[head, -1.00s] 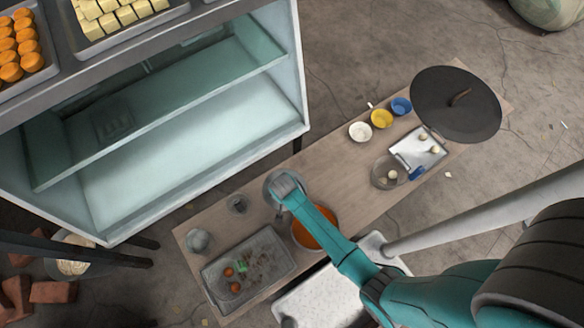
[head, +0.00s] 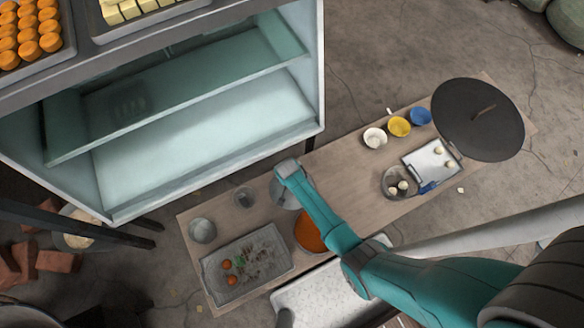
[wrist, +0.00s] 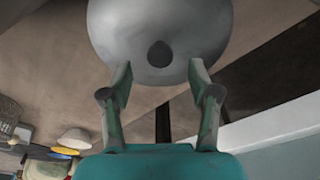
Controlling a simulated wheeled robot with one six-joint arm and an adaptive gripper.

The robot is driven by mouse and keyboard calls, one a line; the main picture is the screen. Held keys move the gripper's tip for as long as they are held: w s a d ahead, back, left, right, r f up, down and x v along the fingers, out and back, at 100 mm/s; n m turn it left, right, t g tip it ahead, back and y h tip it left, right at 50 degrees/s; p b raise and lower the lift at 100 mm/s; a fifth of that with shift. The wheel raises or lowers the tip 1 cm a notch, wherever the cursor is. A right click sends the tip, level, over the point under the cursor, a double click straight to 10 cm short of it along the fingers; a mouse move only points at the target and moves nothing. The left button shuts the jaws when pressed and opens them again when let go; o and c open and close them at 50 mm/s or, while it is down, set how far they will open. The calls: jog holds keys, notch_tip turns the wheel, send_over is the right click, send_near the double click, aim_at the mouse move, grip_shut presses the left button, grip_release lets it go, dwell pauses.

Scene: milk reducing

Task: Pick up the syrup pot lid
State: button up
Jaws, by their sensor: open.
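A round grey metal lid (wrist: 160,25) with a dark knob (wrist: 160,54) fills the top of the wrist view. My gripper (wrist: 160,78) is open, its fingers apart to the left and right below the knob, with nothing between them. In the head view, the grey lid (head: 281,198) lies on the table, partly hidden by my arm. My wrist end is just above it in the picture; the fingers are hidden there. The pot of orange-red syrup (head: 306,238) is just right of and below the lid, partly covered by my arm. Finger contact with the lid cannot be told.
The wooden table (head: 340,165) also holds a grey tray (head: 205,268) with orange pieces, small bowls (head: 399,127), a glass bowl (head: 389,190), a white tray (head: 412,160) and a large black round lid (head: 478,125). A shelved cabinet (head: 314,60) stands close behind.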

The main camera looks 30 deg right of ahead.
jog(key=shift+w+d+f, duration=0.15)
jog(key=shift+f, duration=1)
jog(key=shift+w+d+f, duration=0.15)
jog(key=shift+f, duration=0.95)
grip_shut()
